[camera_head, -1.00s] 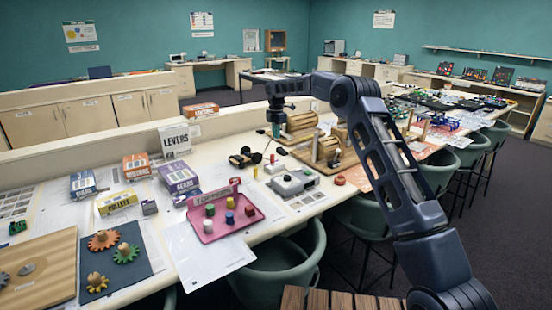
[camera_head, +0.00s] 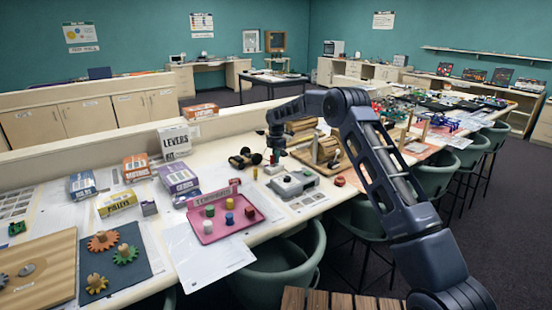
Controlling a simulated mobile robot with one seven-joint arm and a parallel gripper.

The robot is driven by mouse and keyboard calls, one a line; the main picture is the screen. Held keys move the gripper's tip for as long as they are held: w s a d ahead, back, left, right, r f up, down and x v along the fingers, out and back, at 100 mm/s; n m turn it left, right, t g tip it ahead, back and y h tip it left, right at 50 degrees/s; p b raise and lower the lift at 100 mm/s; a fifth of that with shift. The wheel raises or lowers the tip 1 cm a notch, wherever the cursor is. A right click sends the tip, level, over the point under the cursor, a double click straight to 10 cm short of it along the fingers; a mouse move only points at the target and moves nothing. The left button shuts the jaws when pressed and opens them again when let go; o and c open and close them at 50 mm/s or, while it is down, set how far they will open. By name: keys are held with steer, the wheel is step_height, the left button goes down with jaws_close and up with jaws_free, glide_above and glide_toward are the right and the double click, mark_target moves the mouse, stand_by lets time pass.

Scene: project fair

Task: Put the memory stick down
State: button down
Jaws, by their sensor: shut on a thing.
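My gripper (camera_head: 274,160) points down at the back of the long table (camera_head: 215,258), between the wheeled toy car and the wooden roller models. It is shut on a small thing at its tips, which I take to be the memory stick. The stick is too small and too much covered by the fingers to make out its shape. The tips are close above the table top or at it; I cannot tell if the held thing touches the surface.
A black wheeled car (camera_head: 245,158) stands just left of my gripper. A grey box device (camera_head: 292,183) lies in front, and wooden roller models (camera_head: 322,150) stand to the right. A pink tray (camera_head: 222,217) with coloured pegs is nearer. Stools (camera_head: 285,262) line the front edge.

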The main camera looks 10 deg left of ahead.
steer(key=shift+f, duration=0.1)
steer(key=c, duration=1.5)
jaws_free()
steer(key=shift+o, duration=0.2)
step_height(320, 180, up, 12)
steer(key=shift+r, duration=0.2)
